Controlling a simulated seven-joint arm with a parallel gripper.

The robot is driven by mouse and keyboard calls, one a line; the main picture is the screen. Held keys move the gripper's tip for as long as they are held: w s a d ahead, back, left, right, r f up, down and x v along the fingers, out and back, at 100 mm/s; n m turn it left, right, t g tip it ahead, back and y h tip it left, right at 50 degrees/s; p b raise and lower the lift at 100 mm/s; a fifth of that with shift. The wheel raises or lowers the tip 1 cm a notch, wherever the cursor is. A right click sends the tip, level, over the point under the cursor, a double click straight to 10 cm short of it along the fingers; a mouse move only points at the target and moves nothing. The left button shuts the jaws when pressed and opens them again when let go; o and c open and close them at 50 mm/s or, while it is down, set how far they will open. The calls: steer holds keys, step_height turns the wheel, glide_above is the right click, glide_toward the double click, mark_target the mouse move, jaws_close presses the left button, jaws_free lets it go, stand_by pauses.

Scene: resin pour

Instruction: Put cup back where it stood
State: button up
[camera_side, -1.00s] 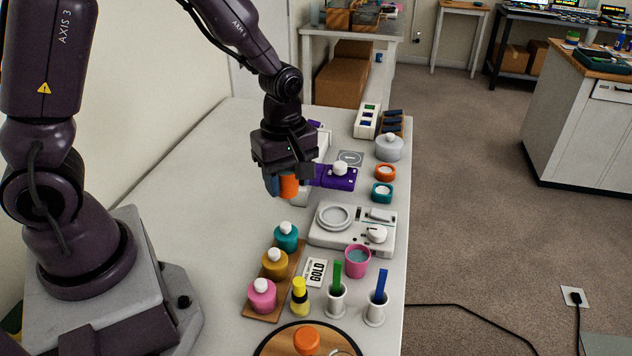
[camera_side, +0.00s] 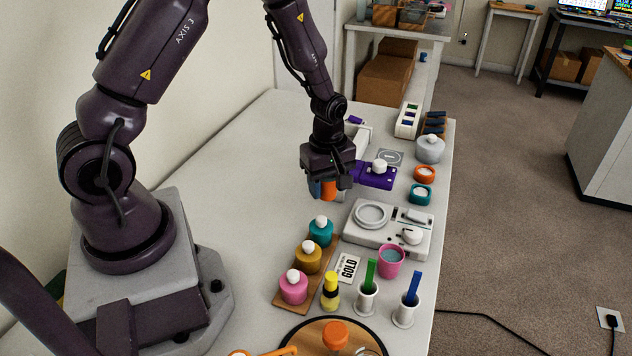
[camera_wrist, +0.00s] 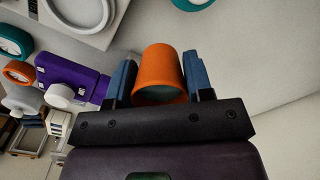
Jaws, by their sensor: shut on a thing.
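An orange cup (camera_wrist: 157,68) is between the two blue fingers of my gripper (camera_wrist: 160,82), with greenish-grey showing inside its mouth. In the side view my gripper (camera_side: 328,187) is shut on this orange cup (camera_side: 328,189), left of a purple device (camera_side: 375,180) with a white knob. I cannot tell whether the cup's base touches the table. A pink cup (camera_side: 390,263) with grey-blue contents stands apart, just in front of the white scale (camera_side: 388,228).
A wooden rack (camera_side: 306,275) holds teal, mustard and pink bottles. A GOLD card (camera_side: 348,268), a yellow-black bottle (camera_side: 331,293) and two white holders with green and blue sticks stand nearby. The table's left side is clear.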

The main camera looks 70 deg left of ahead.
steer(key=shift+f, duration=2.9)
steer(key=shift+f, duration=0.45)
steer(key=o, duration=1)
steer(key=shift+c, duration=0.2)
steer(key=shift+r, duration=3.45)
